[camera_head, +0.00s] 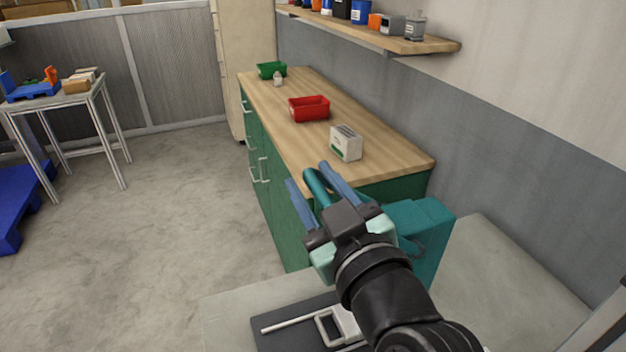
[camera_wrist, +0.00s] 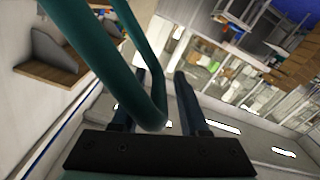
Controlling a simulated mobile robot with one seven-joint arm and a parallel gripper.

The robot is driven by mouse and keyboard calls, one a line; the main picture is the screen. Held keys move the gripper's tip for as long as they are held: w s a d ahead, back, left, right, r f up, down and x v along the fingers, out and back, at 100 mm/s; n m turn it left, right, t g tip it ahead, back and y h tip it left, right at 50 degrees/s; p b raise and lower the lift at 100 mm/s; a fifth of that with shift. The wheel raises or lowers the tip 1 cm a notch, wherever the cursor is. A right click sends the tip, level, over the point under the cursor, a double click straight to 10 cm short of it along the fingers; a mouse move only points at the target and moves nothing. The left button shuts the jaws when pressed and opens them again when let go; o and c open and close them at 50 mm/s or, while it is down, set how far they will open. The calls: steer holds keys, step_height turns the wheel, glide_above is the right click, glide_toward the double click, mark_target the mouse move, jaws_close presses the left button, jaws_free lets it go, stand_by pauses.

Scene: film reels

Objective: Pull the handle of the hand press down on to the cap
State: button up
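The hand press shows as a teal body (camera_head: 428,232) on the right in the head view, partly behind my arm. Its teal handle (camera_head: 316,186) is a round bar raised at the front of my gripper. My gripper (camera_head: 322,180) has blue fingers standing apart, one on each side of the handle. In the wrist view the handle (camera_wrist: 150,112) is a bent tube coming down from the upper left, its lower bend between my fingers (camera_wrist: 160,88). A gap shows between the handle and the right finger. I cannot make out the cap.
A dark plate (camera_head: 275,338) with a white rod and frame lies on the grey bench (camera_head: 228,318) below my arm. Behind stands a green cabinet with a wooden top (camera_head: 300,92), holding a white box (camera_head: 346,143), a red bin (camera_head: 309,108) and a green bin (camera_head: 271,70).

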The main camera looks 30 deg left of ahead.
steer(key=shift+o, duration=0.7)
steer(key=shift+f, duration=0.25)
steer(key=shift+r, duration=0.1)
step_height(320, 180, up, 10)
steer(key=shift+r+p, duration=0.1)
steer(key=shift+p, duration=0.25)
